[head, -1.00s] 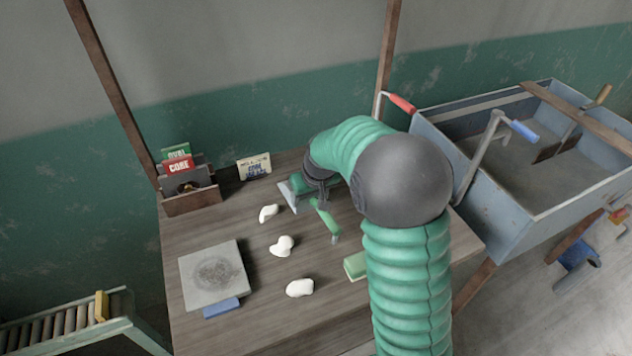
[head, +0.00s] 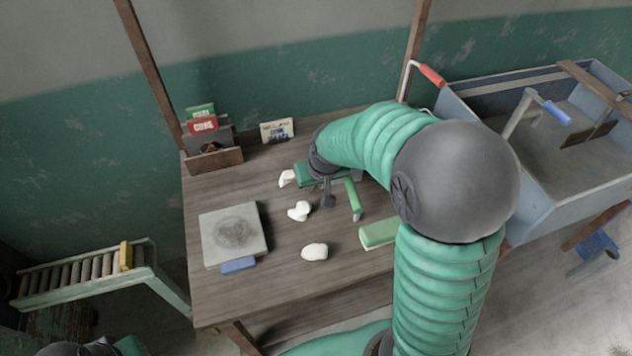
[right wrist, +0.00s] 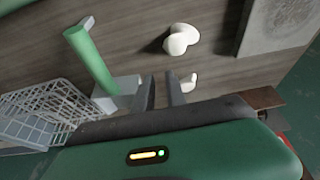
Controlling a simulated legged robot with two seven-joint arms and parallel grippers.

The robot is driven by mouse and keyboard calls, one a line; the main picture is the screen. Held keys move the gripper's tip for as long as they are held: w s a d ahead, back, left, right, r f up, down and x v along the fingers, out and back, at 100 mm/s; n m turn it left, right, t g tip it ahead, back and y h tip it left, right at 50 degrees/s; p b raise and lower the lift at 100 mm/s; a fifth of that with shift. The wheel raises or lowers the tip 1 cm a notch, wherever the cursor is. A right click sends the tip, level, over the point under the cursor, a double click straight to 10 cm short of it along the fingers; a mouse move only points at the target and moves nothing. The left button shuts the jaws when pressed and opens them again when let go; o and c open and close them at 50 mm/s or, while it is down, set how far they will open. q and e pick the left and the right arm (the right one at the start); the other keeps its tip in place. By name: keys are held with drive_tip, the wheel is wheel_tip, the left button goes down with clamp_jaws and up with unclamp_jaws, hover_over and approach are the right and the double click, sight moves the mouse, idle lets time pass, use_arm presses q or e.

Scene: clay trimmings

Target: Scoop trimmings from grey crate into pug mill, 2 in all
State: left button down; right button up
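My right gripper (head: 327,194) is low over the wooden table, left of a green handle (head: 353,199). In the right wrist view its two dark fingers (right wrist: 161,92) stand apart with nothing visible between them. In that view the green handle (right wrist: 90,58) rises beside a pale grey block-like part (right wrist: 120,88); I cannot tell if it is the scoop. A grey wire-like crate (right wrist: 45,112) shows at left there; my arm hides that area in the head view. I cannot identify the pug mill with certainty. My left gripper is not in view.
White lumps lie left of the gripper, the nearest one (head: 314,252) toward the table's front. A grey slab (head: 234,236), a card box (head: 213,158) and a green block (head: 379,234) share the table (head: 290,290). A large blue-grey trough (head: 560,205) stands right.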

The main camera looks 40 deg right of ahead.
drive_tip(key=o, duration=1.3)
drive_tip(key=shift+r, duration=0.1)
